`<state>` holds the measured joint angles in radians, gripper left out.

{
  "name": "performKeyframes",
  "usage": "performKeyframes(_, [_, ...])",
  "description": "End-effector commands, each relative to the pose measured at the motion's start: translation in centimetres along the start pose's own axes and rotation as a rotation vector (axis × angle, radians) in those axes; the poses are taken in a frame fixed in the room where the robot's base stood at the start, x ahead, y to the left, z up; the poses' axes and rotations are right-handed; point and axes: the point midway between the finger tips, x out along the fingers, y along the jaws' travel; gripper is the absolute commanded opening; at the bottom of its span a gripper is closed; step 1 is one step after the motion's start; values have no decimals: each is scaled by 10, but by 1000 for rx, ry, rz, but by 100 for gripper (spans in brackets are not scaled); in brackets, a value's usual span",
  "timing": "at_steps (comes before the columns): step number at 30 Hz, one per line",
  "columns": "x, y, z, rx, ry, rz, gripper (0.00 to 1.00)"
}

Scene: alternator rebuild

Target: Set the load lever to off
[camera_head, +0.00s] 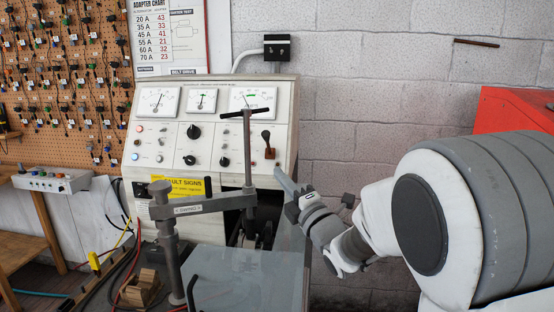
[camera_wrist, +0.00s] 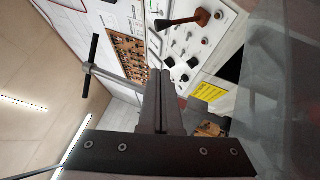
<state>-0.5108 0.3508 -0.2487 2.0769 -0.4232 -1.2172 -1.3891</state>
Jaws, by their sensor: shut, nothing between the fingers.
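The load lever (camera_head: 267,137) has a dark knob and a brown base, and sits at the right of the test bench's sloped panel (camera_head: 215,150). In the head view its knob is above the base. In the wrist view the lever (camera_wrist: 182,21) shows near the top, its base to the right and its knob toward the left. My gripper (camera_head: 279,172) is below and slightly right of the lever, apart from it in the picture. In the wrist view its fingers (camera_wrist: 160,76) are together and empty, pointing toward the panel. No lever label is readable.
A clamp post with a T-handle (camera_head: 246,130) stands in front of the panel, left of my gripper; the T-handle also shows in the wrist view (camera_wrist: 90,65). Knobs, lights and three gauges fill the panel. A clear shield (camera_head: 245,280) is below. A red cabinet (camera_head: 505,108) is at right.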

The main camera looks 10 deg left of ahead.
Motion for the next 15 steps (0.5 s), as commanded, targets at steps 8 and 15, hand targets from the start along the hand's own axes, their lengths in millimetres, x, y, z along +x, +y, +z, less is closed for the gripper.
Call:
performKeyframes(8, [15,2,-3,-34,8,15,0])
performKeyframes(15, [58,3,-4,-33,8,14,0])
